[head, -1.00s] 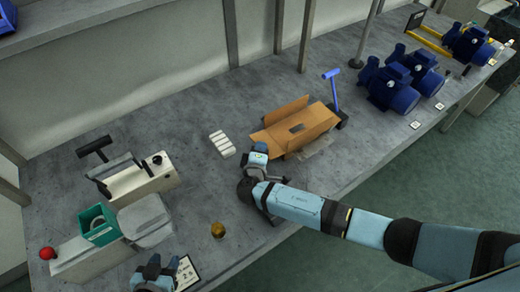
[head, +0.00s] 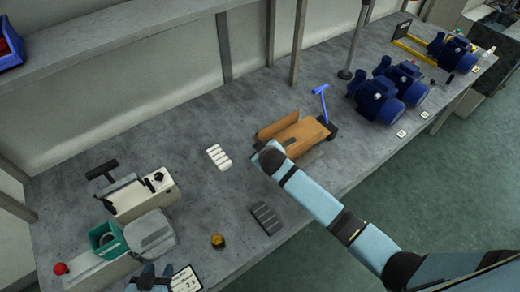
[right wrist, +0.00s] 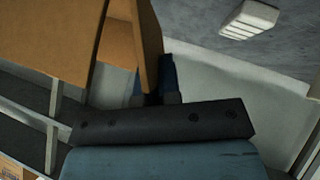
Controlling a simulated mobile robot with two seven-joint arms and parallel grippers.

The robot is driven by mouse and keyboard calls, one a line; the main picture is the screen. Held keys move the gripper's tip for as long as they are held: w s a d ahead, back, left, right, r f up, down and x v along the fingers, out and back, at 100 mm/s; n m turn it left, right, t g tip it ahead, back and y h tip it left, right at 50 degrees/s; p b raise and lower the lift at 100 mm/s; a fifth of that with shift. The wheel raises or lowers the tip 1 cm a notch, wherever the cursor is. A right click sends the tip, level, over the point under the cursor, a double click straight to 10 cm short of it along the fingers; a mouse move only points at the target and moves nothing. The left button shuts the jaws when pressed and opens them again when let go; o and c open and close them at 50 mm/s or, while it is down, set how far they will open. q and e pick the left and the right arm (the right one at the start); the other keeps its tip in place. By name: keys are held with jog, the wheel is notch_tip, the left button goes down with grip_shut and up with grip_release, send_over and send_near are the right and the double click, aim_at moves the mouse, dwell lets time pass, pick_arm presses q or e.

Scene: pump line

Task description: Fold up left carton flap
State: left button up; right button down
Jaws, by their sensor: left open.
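The orange-brown carton (head: 307,134) sits on the grey bench right of centre. One flap along its far side (head: 277,123) stands up. My right arm's wrist (head: 271,158) is at the carton's left end and hides that end and the right fingers in the head view. In the right wrist view the right gripper (right wrist: 154,94) is right at an upright carton panel (right wrist: 146,45), which runs down between or just beside the fingers. I cannot tell if it is gripped. My left gripper (head: 152,279) is open at the bottom edge, away from the carton.
White pieces (head: 219,157) lie left of the carton, and a dark ribbed block (head: 267,218) lies near the front edge. A blue-handled tool (head: 322,100) stands behind the carton. Blue pumps (head: 378,98) are to the right. A machine with a green box (head: 106,238) is at left.

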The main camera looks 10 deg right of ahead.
jog(key=shift+w+d+r+m+g+y, duration=0.2)
jog(key=shift+d+m+g+y, duration=0.3)
jog(key=shift+y, duration=0.4)
jog(key=shift+w+d+r+m+g+y, duration=0.1)
jog(key=shift+w+d+m+g+y, duration=0.2)
jog(key=shift+d+m+y, duration=0.45)
jog(key=shift+y, duration=0.25)
jog(key=c, duration=1.3)
grip_release()
jog(key=b+v, duration=0.1)
jog(key=v, duration=1.3)
jog(key=shift+w, duration=0.1)
jog(key=shift+f, duration=0.1)
